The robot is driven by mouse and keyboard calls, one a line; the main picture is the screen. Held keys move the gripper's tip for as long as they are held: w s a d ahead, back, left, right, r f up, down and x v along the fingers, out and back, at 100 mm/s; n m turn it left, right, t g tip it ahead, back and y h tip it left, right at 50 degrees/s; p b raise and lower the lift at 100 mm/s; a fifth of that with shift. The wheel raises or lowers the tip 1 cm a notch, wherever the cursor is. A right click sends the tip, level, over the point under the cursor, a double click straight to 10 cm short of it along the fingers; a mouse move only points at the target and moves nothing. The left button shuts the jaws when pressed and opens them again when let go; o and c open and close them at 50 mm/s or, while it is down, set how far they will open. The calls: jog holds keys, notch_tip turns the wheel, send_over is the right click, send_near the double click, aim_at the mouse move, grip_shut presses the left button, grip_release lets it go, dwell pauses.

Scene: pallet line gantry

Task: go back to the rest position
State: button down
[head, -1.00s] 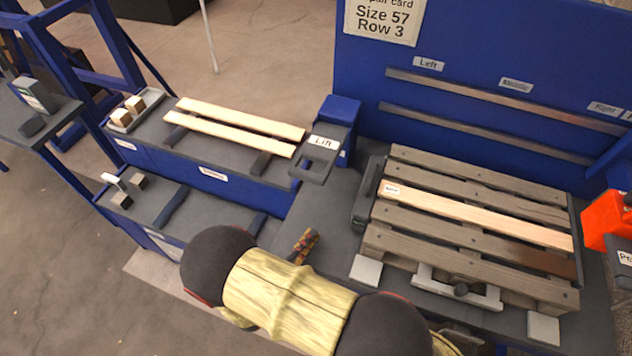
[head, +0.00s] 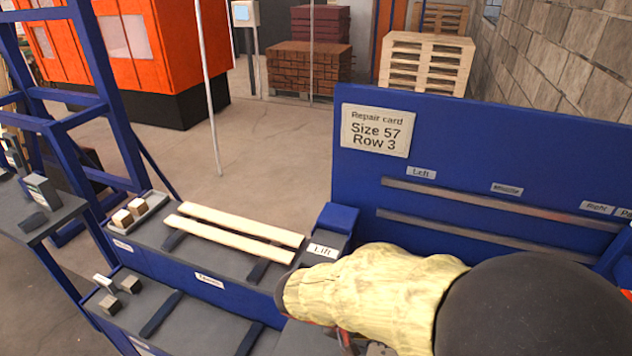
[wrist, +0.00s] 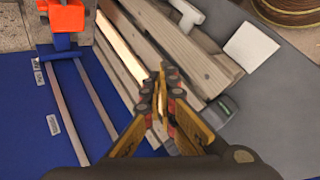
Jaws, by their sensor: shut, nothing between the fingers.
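My gripper (wrist: 163,95) is shut and empty in the wrist view, its fingertips together. It is over the pallet (wrist: 185,50), whose grey slats and one paler new slat show below and beyond the fingers; I see no contact. In the head view my arm, with a yellowish sleeve and a dark joint, fills the lower right and hides the pallet. The fingers cannot be made out in the head view.
A blue back panel (head: 480,160) with a repair card (head: 377,130) stands behind the work area. Two pale boards (head: 235,232) lie on the rack at left. A lift block (head: 325,248) stands beside my arm. An orange part (wrist: 62,15) shows in the wrist view.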

jog(key=s+d+r+m+t+y, duration=0.1)
jog(key=s+r+t+y, duration=0.1)
jog(key=s+r+y, duration=0.2)
jog(key=s+d+r+m+t+y, duration=0.1)
jog(key=s+r+y, duration=0.4)
jog(key=r, duration=0.6)
jog(key=shift+s+d+r+m+t, duration=0.25)
jog(key=shift+d+m+t, duration=0.1)
jog(key=shift+t, duration=0.55)
jog(key=shift+f, duration=0.1)
